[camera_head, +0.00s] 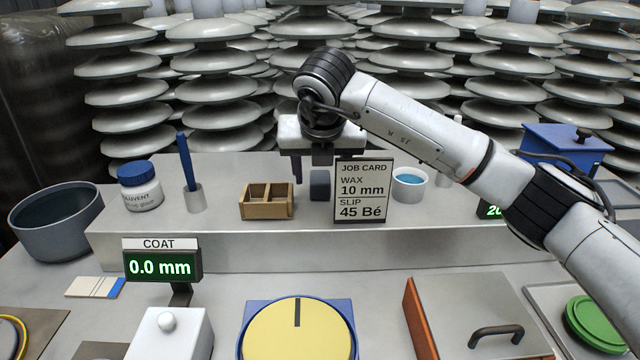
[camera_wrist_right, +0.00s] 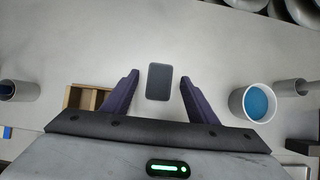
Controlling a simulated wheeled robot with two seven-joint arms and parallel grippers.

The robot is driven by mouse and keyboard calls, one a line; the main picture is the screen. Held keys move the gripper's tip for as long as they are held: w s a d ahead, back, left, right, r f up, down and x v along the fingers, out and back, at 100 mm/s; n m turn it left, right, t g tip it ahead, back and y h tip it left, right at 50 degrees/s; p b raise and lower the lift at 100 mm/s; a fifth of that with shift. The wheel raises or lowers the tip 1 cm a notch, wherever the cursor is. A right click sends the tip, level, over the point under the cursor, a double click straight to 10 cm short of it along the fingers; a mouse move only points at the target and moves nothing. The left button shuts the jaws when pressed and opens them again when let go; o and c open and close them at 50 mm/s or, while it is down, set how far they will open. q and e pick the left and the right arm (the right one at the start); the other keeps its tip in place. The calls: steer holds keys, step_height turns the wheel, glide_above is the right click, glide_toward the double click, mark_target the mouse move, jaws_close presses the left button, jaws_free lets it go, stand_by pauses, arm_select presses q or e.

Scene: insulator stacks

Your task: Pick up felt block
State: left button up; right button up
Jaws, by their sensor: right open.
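The felt block is a small dark grey block (camera_head: 320,185) on the raised shelf, between the wooden box and the job card in the head view. In the right wrist view the block (camera_wrist_right: 159,82) lies between the two purple fingertips, with a gap on each side. My right gripper (camera_wrist_right: 159,80) is open around it; in the head view the gripper (camera_head: 318,172) hangs over the block, and one finger is partly hidden behind the job card. I cannot tell the exact height of the fingertips. My left gripper is not in view.
The two-compartment wooden box (camera_head: 267,200) is close on the left. The job card (camera_head: 362,190) stands in front right, and a white cup of blue liquid (camera_head: 409,185) is beyond it. A pen holder (camera_head: 194,197) and solvent jar (camera_head: 139,186) stand further left.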

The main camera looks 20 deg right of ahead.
mark_target(320, 176)
steer(key=shift+x, duration=1)
steer(key=c, duration=1.1)
steer(key=shift+r, duration=0.1)
step_height(320, 176, up, 10)
steer(key=shift+f, duration=0.1)
